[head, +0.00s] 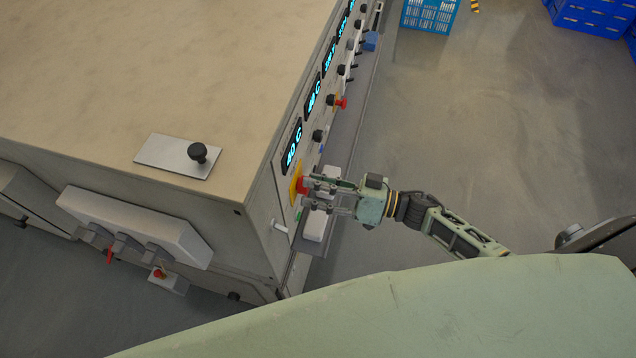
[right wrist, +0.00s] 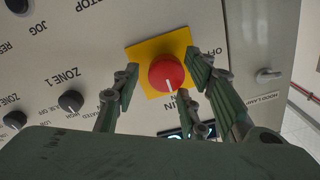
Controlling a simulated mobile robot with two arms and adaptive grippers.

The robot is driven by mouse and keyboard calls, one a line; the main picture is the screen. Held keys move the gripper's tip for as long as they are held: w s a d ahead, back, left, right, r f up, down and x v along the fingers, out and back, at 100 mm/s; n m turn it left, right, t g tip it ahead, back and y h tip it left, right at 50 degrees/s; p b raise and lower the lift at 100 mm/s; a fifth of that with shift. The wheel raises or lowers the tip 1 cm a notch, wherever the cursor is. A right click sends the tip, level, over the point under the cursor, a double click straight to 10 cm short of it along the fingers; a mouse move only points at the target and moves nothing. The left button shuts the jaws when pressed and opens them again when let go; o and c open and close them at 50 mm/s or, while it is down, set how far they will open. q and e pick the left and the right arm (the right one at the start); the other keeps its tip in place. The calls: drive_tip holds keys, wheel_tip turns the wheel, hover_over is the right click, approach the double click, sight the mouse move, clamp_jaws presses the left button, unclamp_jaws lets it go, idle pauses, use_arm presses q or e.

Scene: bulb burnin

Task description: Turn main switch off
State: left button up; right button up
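The main switch is a red round knob (right wrist: 166,73) on a yellow square plate (right wrist: 143,52) in the right wrist view. A short white mark shows on its lower edge. In the head view the red knob (head: 302,187) sits on the cabinet's front panel. My right gripper (head: 312,193) is at the panel, facing the knob. In the right wrist view its open fingers (right wrist: 165,78) stand on either side of the knob, with small gaps visible. My left gripper is not in view.
The panel (right wrist: 75,65) carries black knobs, including a ZONE 1 knob (right wrist: 70,101), and a HOOD LAMP switch (right wrist: 268,76). Another red knob (head: 341,103) and lit displays (head: 291,146) run along the cabinet (head: 180,60). A ledge (head: 345,140) juts out below.

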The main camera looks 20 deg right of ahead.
drive_tip(key=c, duration=1)
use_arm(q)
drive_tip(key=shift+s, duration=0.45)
